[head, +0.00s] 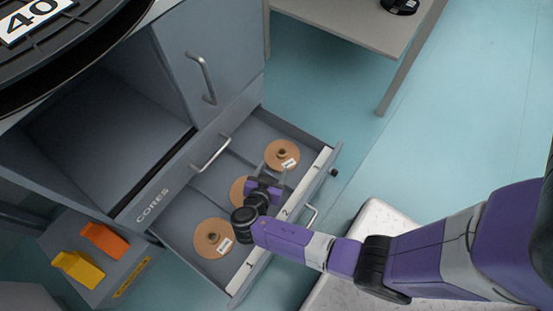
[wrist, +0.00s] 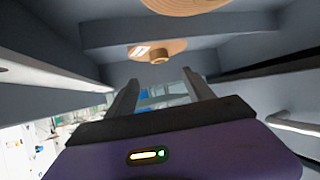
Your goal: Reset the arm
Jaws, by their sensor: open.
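My arm reaches from the right over an open drawer marked CORES (head: 190,200). My gripper (head: 270,178) is over the middle of the drawer, its jaws open. In the wrist view its two fingers (wrist: 162,85) stand apart with nothing between them. Three brown discs with raised hubs lie in the drawer: a near disc (head: 208,245), a middle disc (head: 237,187) partly hidden by my gripper, and a far disc (head: 275,150). The wrist view shows one disc ahead of the fingers (wrist: 170,45) and part of another at the top edge (wrist: 190,5).
The drawer's front wall (head: 258,270) carries number labels and a handle. Left are an open cabinet bay, orange (head: 104,240) and yellow (head: 78,268) holders and a large black reel (head: 70,55). A table (head: 350,22) stands behind.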

